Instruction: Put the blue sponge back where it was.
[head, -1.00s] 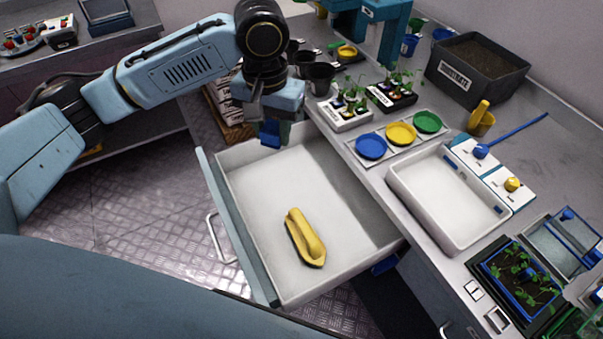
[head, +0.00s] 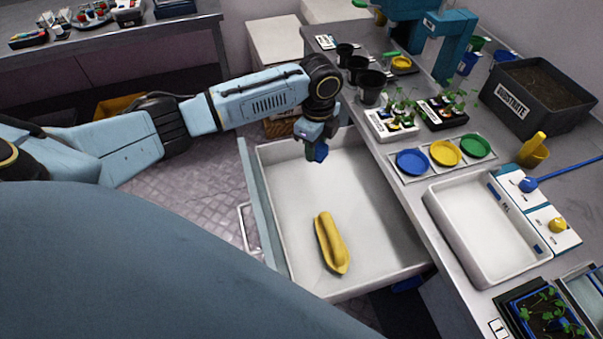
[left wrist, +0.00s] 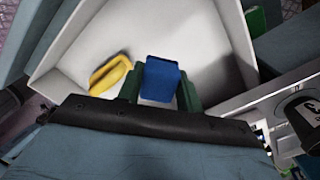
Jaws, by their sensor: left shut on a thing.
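My left gripper (head: 316,150) is shut on the blue sponge (head: 320,153). It holds the sponge above the far end of the open white drawer (head: 290,181). In the left wrist view the blue sponge (left wrist: 161,80) sits between the two dark green fingers of the left gripper (left wrist: 160,88), with the drawer floor (left wrist: 190,40) behind it. My right gripper is not in view.
Right of the drawer, the counter carries blue, yellow and green dishes (head: 445,153), an empty white tray (head: 432,205), seedling trays (head: 390,125), dark pots (head: 371,88) and a substrate bin (head: 540,95). The drawer's middle and far floor is clear.

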